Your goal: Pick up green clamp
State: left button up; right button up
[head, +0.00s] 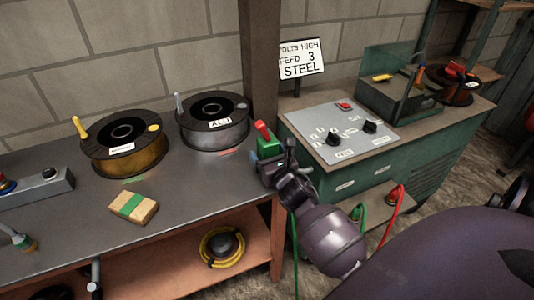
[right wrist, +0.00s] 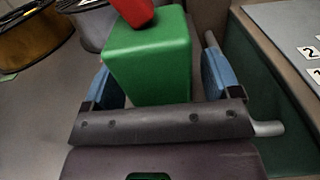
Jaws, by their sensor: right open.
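The green clamp (head: 268,145), a green block with a red lever on top, is at the right end of the grey workbench, beside the wooden post. My right gripper (head: 273,166) is at the clamp, in front of it and partly hiding its lower part. In the right wrist view the green clamp (right wrist: 150,60) stands between the two blue-padded fingers. The fingers are open, one on each side, and a gap shows at the right finger. I cannot tell whether the left finger touches it. My left gripper is not in view.
A tan block with a green band (head: 133,207) lies nearer. The green welder cabinet (head: 350,150) with knobs is close on the right. The bench's front middle is clear.

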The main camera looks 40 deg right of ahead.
jog(key=shift+w, duration=0.2)
jog(key=c, duration=1.3)
jog(key=shift+r, duration=0.15)
